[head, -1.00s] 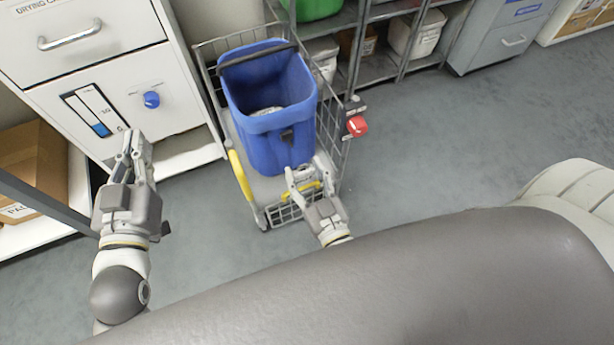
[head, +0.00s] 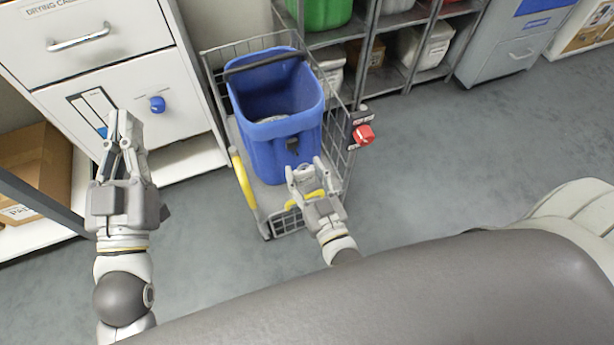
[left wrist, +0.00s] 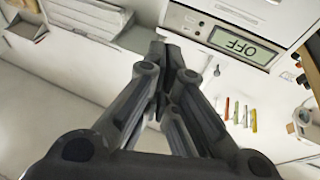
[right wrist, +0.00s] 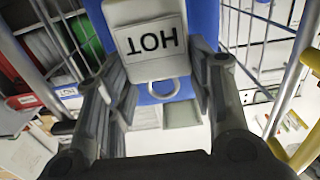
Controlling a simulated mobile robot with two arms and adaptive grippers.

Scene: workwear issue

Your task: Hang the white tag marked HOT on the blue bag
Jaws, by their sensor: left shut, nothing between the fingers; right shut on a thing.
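The blue bag (head: 262,132) stands open at the top inside a wire cart. A small dark fitting (head: 292,144) is on its near side. My right gripper (head: 304,176) is shut on the white tag (right wrist: 148,68), just in front of the bag's near side. In the right wrist view the tag reads HOT upside down, with a pale loop (right wrist: 164,90) at the picture's lower end and the blue bag behind it. The tag looks apart from the bag, though the gap is hard to judge. My left gripper (head: 122,122) is shut and empty before the white cabinet.
A white cabinet (head: 170,125) with a blue knob stands left. Metal shelves (head: 365,60) with bins stand behind. Grey floor (head: 440,150) is clear to the right.

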